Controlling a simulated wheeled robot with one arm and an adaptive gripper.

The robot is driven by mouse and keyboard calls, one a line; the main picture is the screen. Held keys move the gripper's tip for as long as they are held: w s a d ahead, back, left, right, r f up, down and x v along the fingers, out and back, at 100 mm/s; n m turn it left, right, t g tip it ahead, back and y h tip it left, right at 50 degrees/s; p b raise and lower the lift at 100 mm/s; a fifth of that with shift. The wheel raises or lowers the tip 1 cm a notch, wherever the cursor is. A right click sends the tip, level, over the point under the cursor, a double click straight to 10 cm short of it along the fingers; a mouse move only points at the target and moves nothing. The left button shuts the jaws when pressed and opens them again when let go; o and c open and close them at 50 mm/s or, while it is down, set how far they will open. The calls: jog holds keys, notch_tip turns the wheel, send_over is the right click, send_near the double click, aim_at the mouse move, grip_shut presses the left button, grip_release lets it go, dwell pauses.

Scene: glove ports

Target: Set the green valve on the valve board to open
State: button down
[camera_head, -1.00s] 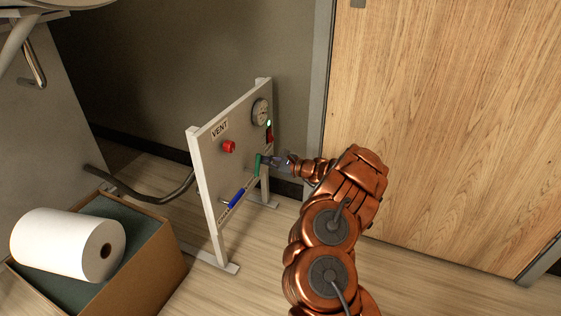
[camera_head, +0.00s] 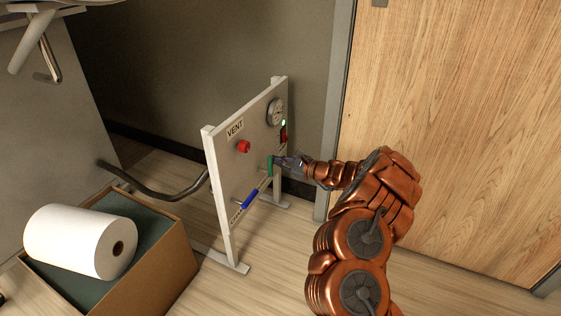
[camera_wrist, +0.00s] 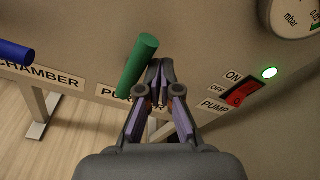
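The green valve handle (camera_head: 270,167) sits low on the grey valve board (camera_head: 222,164), to the right of a blue handle (camera_head: 248,199). In the wrist view the green handle (camera_wrist: 138,66) stands out from the board and slants up to the right, above a partly hidden label starting "PU". My gripper (camera_wrist: 160,66) has its fingertips drawn together just to the right of the green handle. The handle lies outside the fingers, and nothing shows between them. Whether a finger touches the handle is unclear. The gripper also shows in the head view (camera_head: 284,161).
The board carries a red knob (camera_head: 243,146) under "VENT", a gauge (camera_head: 275,112) and a red pump switch (camera_wrist: 242,92) with a lit green lamp (camera_wrist: 269,72). A box (camera_head: 160,278) with a white roll (camera_head: 75,240) stands left. A wooden door (camera_head: 450,130) is at right.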

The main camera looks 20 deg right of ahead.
jog(key=shift+a+r, duration=0.15)
jog(key=shift+a, duration=0.15)
